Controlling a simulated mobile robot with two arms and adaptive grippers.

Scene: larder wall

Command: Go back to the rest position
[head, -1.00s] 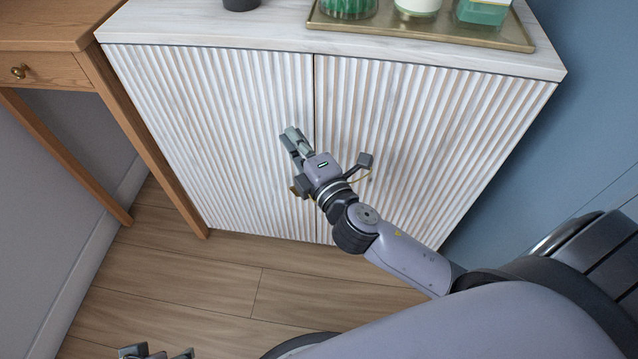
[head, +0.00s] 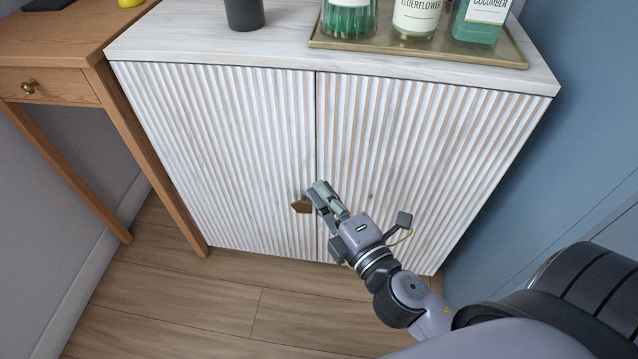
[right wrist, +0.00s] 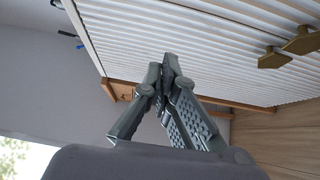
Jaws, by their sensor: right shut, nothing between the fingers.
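My right gripper (head: 321,188) is in front of the white ribbed cabinet (head: 220,150), its fingers together and empty. In the head view its fingertips appear beside a brass handle (head: 301,205) low on the doors. In the right wrist view the closed fingertips (right wrist: 168,66) show at the centre, apart from two brass handles (right wrist: 273,59) at the right. Both cabinet doors are shut. My left gripper is not in view.
A gold tray (head: 420,54) with several bottles and a dark cup (head: 243,14) stand on the cabinet top. A wooden table (head: 60,40) is at the left and a blue wall (head: 575,130) at the right. The wooden floor (head: 190,290) below is clear.

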